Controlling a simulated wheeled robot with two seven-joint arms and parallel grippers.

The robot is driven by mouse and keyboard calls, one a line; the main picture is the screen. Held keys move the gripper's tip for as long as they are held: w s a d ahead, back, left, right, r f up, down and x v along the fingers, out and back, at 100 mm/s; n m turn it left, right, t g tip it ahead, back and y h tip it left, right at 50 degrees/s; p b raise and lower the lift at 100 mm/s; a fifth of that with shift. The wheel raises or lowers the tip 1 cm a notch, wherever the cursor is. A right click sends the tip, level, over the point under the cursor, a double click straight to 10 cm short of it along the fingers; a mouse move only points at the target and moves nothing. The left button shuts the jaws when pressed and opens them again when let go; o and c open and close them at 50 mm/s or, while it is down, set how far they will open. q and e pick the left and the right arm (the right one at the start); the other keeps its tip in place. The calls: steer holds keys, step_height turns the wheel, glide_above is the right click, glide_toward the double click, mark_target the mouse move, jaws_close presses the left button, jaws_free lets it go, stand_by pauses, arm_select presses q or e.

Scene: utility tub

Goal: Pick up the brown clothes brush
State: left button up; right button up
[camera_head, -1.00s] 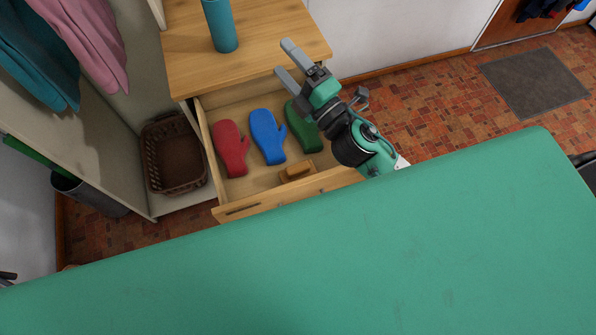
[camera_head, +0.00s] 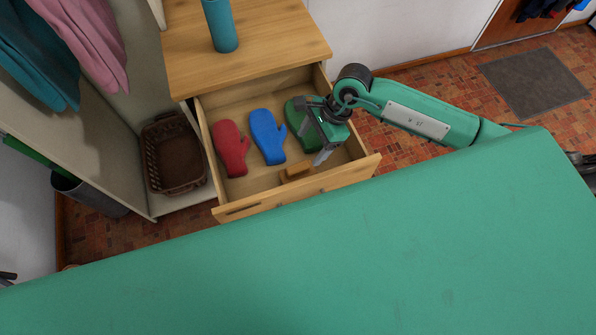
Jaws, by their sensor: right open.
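The brown clothes brush (camera_head: 294,173) lies in the open wooden drawer (camera_head: 262,202), near its front panel. My right gripper (camera_head: 312,144) is open over the right part of the drawer, pointing down. Its fingers are just above and to the right of the brush in the picture, apart from it, with nothing between them. The gripper partly covers the green mitten (camera_head: 294,112). My left gripper cannot be made out.
A red mitten (camera_head: 231,150) and a blue mitten (camera_head: 267,137) lie left of the green one in the drawer. A teal bottle (camera_head: 221,27) stands on the cabinet top (camera_head: 270,45). A brown basket (camera_head: 172,157) sits to the left. The drawer's walls surround the brush.

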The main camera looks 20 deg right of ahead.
mark_target(299, 166)
steer(key=x, duration=0.2)
steer(key=p+x, duration=0.1)
steer(key=x, duration=0.2)
steer(key=d+p+x, duration=0.1)
steer(key=x, duration=0.2)
steer(key=shift+f, duration=0.45)
steer(key=p+x, duration=0.2)
steer(key=x, duration=0.2)
steer(key=shift+s+a+f, duration=0.1)
steer(key=shift+a+f, duration=0.05)
steer(key=shift+f, duration=0.05)
steer(key=shift+a+f, duration=0.1)
steer(key=shift+f, duration=0.25)
steer(key=c, duration=1.1)
steer(key=shift+c, duration=0.2)
steer(key=shift+r, duration=0.1)
